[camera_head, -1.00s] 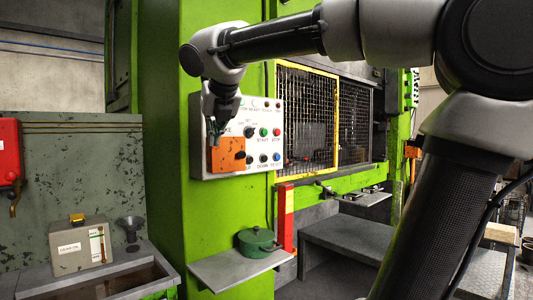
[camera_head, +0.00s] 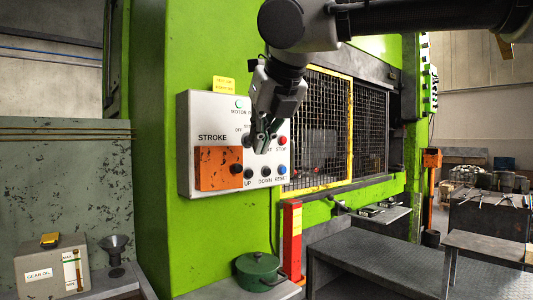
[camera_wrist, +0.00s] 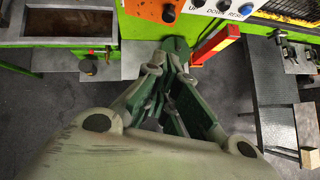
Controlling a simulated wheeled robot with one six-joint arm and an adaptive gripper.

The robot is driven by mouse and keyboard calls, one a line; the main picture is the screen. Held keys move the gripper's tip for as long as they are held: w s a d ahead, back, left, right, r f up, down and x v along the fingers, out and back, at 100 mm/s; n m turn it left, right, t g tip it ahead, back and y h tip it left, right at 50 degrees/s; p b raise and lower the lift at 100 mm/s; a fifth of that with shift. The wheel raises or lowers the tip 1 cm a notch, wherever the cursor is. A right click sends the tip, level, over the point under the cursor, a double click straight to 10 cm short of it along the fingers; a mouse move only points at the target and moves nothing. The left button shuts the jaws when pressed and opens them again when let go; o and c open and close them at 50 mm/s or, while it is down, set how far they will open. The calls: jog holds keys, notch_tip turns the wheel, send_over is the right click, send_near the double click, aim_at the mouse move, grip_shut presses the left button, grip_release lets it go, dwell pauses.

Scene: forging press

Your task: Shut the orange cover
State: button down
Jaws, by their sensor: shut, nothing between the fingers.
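The orange cover (camera_head: 218,168) is a scratched square plate at the lower left of the white control panel (camera_head: 210,112), under the word STROKE. It appears to lie flat against the panel, with a black knob (camera_head: 236,169) at its right edge. My gripper (camera_head: 262,150) is shut and empty, up and to the right of the cover, in front of the panel's buttons. It hides part of the button rows. In the wrist view the cover (camera_wrist: 146,9) shows only in part at the top edge, beyond my shut fingers.
A shelf below the panel holds a green lidded pot (camera_head: 258,270). A red and yellow post (camera_head: 292,240) stands beside it. A yellow-framed mesh guard (camera_head: 318,130) is to the right.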

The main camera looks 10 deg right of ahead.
aim_at(224, 168)
jog(key=w+r+x, duration=0.2)
jog(key=x, duration=1)
jog(key=shift+a, duration=0.3)
jog(key=shift+w+f, duration=0.1)
